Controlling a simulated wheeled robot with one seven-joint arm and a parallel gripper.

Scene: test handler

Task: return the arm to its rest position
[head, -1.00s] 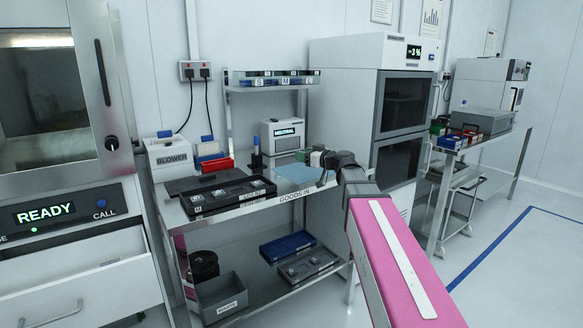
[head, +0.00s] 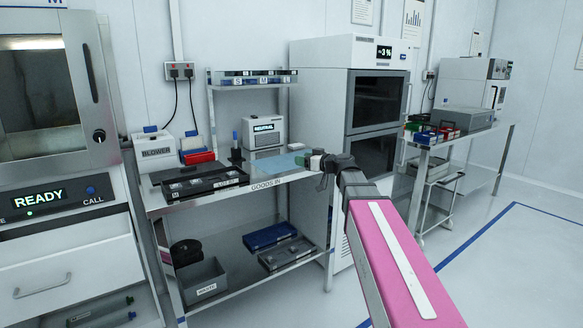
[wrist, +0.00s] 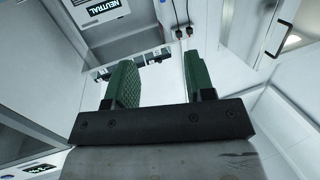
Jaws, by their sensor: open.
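My pink arm reaches up from the lower right in the head view. My gripper (wrist: 157,85) shows in the wrist view with two green padded fingers wide apart and nothing between them. In the head view the gripper (head: 312,160) is small and partly hidden behind my wrist, near the right end of the goods-in bench (head: 262,185). I cannot tell from there how high it is above the bench.
A blue mat (head: 283,164), a black tray (head: 205,183) and a neutral-labelled box (head: 263,131) are on the bench. A white cabinet (head: 322,80) stands right behind my gripper. A side table (head: 455,139) holds coloured bins. Open floor lies at right.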

